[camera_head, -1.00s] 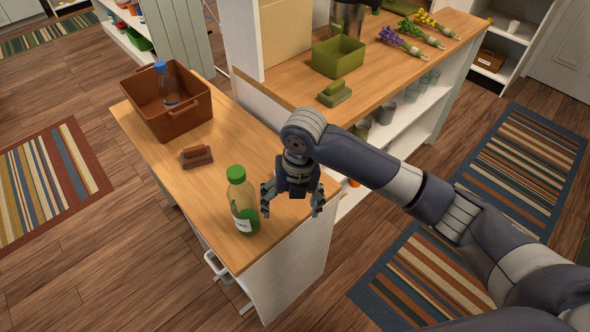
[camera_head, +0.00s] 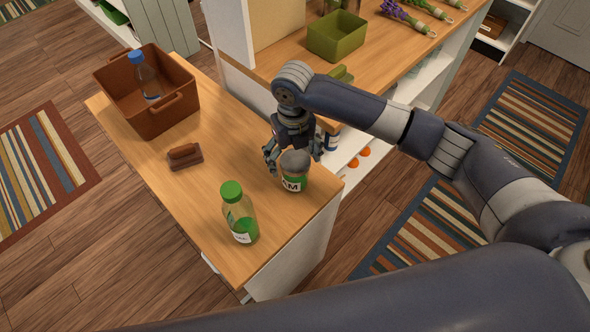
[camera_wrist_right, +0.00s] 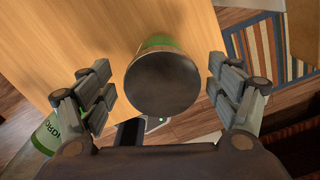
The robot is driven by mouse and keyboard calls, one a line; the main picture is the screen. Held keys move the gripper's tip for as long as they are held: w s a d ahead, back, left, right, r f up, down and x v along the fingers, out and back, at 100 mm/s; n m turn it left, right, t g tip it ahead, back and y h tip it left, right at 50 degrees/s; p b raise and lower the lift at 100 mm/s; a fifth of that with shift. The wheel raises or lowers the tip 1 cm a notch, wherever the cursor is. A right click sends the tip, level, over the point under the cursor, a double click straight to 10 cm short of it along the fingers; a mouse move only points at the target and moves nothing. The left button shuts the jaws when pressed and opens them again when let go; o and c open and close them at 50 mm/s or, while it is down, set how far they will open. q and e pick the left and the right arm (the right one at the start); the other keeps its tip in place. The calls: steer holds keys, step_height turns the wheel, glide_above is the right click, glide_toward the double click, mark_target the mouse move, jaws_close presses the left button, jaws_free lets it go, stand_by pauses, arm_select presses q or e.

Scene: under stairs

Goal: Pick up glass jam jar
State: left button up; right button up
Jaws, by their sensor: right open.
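The glass jam jar (camera_head: 293,180), with a grey lid, green contents and a white label partly reading "AM", stands upright on the wooden counter near its right edge. My right gripper (camera_head: 292,150) is open just behind the jar, its fingers reaching down on either side. In the right wrist view the jar's dark round lid (camera_wrist_right: 162,84) lies between the spread fingers of the right gripper (camera_wrist_right: 160,88), with a gap on each side. My left gripper is not in view.
A green-capped bottle (camera_head: 239,212) stands near the jar; it shows partly in the right wrist view (camera_wrist_right: 42,142). A brown block-like object (camera_head: 185,157) and a brown crate (camera_head: 150,115) holding a blue-capped bottle (camera_head: 143,75) are further left. A green bin (camera_head: 336,38) stands behind.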

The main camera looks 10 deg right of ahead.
steer(key=shift+f, duration=0.7)
steer(key=f, duration=0.1)
steer(key=f+p, duration=0.1)
steer(key=f, duration=0.2)
steer(key=shift+s+d+f, duration=0.15)
steer(key=shift+s+f, duration=0.15)
steer(key=shift+f, duration=0.05)
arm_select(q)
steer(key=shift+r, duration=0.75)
arm_select(e)
steer(key=c, duration=1.3)
